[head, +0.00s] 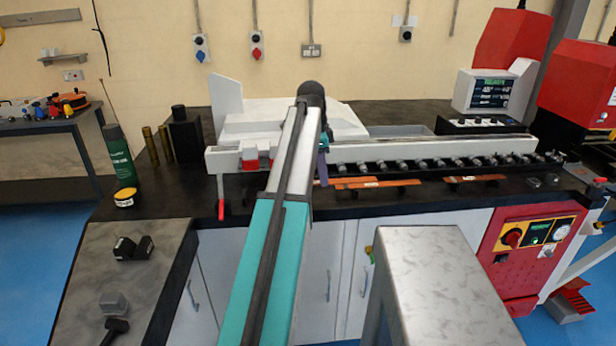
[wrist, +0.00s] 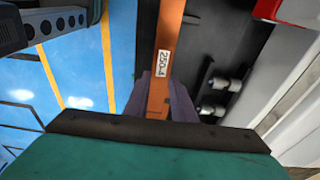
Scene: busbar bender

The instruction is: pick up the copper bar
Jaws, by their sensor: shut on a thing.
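The copper bar (wrist: 170,30) is a flat orange-brown strip with a white label reading "250-4". In the wrist view it runs from the top edge down between the two purple fingers of my gripper (wrist: 160,100). The fingers are shut on it, one on each side. In the head view my gripper (head: 323,168) is over the bench in front of the roller row, partly hidden by my arm. Copper strips (head: 384,184) show just right of it. I cannot tell whether the held bar touches the bench.
Another copper piece (head: 474,179) lies farther right on the black bench (head: 420,205). A row of rollers (head: 440,163) under a white beam (head: 460,148) runs behind. A grey-topped stand (head: 440,275) is in front. A green bottle (head: 118,155) stands at the left.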

